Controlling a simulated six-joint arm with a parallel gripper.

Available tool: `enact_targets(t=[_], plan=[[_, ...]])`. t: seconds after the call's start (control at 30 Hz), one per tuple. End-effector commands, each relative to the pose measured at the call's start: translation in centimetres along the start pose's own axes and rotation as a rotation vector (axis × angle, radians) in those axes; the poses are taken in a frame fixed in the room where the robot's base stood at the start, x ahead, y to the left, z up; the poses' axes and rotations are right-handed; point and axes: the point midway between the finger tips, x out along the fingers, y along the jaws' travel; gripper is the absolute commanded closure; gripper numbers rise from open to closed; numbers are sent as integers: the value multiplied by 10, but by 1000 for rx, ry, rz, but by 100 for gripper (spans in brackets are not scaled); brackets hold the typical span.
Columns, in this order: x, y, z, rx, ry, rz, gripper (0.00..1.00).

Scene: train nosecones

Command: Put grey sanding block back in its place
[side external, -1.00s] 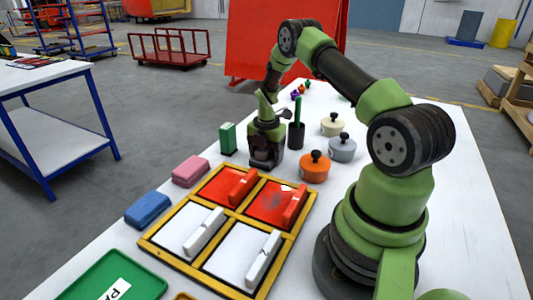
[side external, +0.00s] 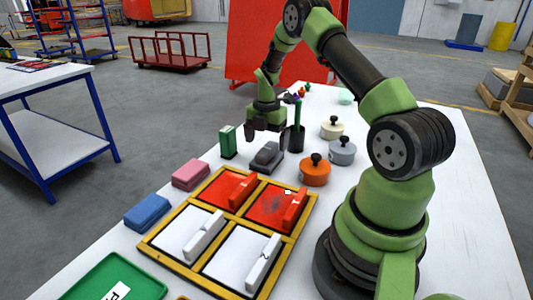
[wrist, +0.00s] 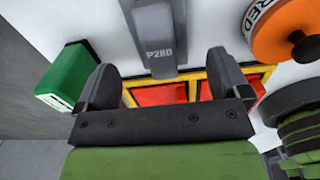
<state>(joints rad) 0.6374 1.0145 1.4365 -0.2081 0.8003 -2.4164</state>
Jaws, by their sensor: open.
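The grey sanding block (side external: 267,156) rests on the white table, behind the yellow-framed panel tray and right of the green box. In the wrist view the grey block (wrist: 160,35), marked P280, lies beyond the fingertips, roughly midway between them. My gripper (side external: 267,138) is open and empty, just above the block. Its two dark fingers also show in the wrist view (wrist: 160,75), apart from the block.
A green box (side external: 228,142) stands to the left. An orange pot (side external: 315,170), a grey pot (side external: 342,149) and a black cup (side external: 296,137) stand to the right. The yellow-framed tray (side external: 246,212) with red and white panels lies in front.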

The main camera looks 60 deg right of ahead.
Motion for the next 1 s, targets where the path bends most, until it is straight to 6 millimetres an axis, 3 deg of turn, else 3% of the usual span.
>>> enact_targets(t=[0.2,0.47,0.57,0.73,0.9,1.0], plan=[[-44,0,0,-1,-2,2,6],[-76,3,-8,46,-7,20,6],[-107,7,-29,176,-16,67,6],[-177,-1,-92,552,21,201,6],[-230,-37,-157,957,154,317,6],[-249,-66,-190,1188,271,356,6]])
